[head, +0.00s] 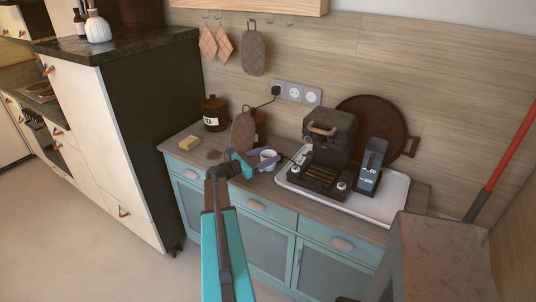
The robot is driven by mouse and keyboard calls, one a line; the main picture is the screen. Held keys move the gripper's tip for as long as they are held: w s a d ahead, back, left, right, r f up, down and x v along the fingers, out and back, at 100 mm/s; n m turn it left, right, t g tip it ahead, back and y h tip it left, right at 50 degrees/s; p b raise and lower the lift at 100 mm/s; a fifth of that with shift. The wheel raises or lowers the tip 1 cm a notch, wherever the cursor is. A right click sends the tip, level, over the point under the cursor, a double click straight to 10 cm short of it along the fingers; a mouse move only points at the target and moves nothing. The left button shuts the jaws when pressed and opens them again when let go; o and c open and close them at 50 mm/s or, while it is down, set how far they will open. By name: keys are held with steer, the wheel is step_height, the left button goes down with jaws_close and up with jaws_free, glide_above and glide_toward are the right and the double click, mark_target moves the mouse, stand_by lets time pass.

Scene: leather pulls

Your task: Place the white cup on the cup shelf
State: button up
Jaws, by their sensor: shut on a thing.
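The white cup (267,156) is small in the head view, on or just above the wooden counter of the teal cabinet; I cannot tell whether it touches the counter. My gripper (266,161) is shut on the white cup, its dark fingers on either side of it. My teal wrist and arm come up from below and hide part of the counter edge. A wooden wall shelf (250,6) with hooks under it runs along the top of the view; its upper surface is cut off. I cannot tell whether it is the cup shelf.
A coffee machine (328,140) and a grinder (371,165) stand on a white tray (390,203) right of the cup. A yellow sponge (190,142) and a brown canister (214,113) are to the left. Oven mitts (254,54) hang below the shelf. A tall dark-sided cabinet (150,130) stands left.

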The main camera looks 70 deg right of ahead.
steer(key=shift+f, duration=0.1)
steer(key=o, duration=1.2)
steer(key=b+v, duration=0.3)
steer(key=v, duration=0.9)
steer(key=shift+w, duration=0.1)
